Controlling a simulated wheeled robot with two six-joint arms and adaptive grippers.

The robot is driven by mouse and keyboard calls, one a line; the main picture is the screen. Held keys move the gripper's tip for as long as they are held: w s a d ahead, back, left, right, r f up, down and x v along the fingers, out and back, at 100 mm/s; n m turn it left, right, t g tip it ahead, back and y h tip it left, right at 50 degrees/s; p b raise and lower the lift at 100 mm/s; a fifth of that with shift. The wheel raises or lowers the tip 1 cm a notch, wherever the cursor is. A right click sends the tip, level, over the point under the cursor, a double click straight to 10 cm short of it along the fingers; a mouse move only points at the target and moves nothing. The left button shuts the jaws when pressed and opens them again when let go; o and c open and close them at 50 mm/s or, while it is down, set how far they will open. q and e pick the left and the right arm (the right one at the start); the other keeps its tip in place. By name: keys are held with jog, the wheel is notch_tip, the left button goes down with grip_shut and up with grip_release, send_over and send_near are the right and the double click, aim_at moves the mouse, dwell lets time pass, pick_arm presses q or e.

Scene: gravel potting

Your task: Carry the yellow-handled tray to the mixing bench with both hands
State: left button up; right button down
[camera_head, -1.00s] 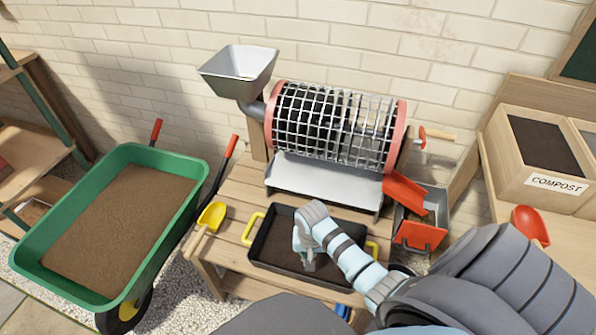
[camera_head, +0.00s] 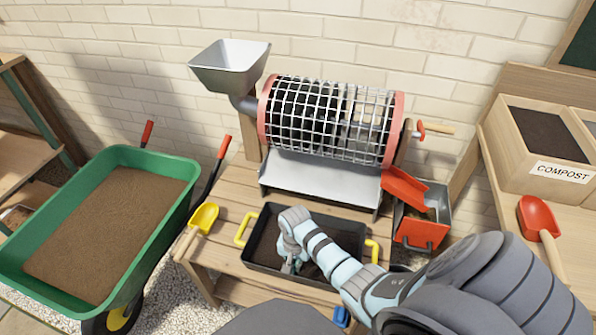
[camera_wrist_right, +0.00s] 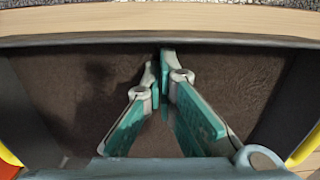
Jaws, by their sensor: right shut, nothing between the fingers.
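The dark tray (camera_head: 262,267) lies flat on a slatted wooden bench, with soil in it. One yellow handle (camera_head: 243,229) is at its left end and another (camera_head: 372,250) at its right end. My right gripper (camera_head: 288,268) is over the middle of the tray, pointing down, away from both handles. In the wrist view its fingers (camera_wrist_right: 164,62) are closed together over the dark soil, with nothing between them. Whether the tips touch the soil I cannot tell. My right arm hides part of the tray. My left gripper does not show.
A mesh drum sieve (camera_head: 330,115) stands behind the tray. A yellow scoop (camera_head: 203,217) lies left of it; a bin with a red scoop (camera_head: 404,188) stands right. A green wheelbarrow (camera_head: 70,292) is at left. A compost box (camera_head: 560,172) and another red scoop (camera_head: 537,217) are at right.

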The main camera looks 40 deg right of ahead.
jog(key=shift+s+a, duration=0.25)
jog(key=shift+a, duration=0.05)
jog(key=s+a+p, duration=0.1)
jog(key=p, duration=0.1)
jog(key=s+a+r+p, duration=0.1)
jog(key=a+p, duration=0.1)
jog(key=shift+s+a, duration=0.2)
jog(key=s+a+f+p, duration=0.1)
jog(key=s+a+p, duration=0.2)
jog(key=a+p, duration=0.1)
jog(key=shift+s+a, duration=0.4)
jog(key=shift+a, duration=0.4)
jog(key=shift+d, duration=0.15)
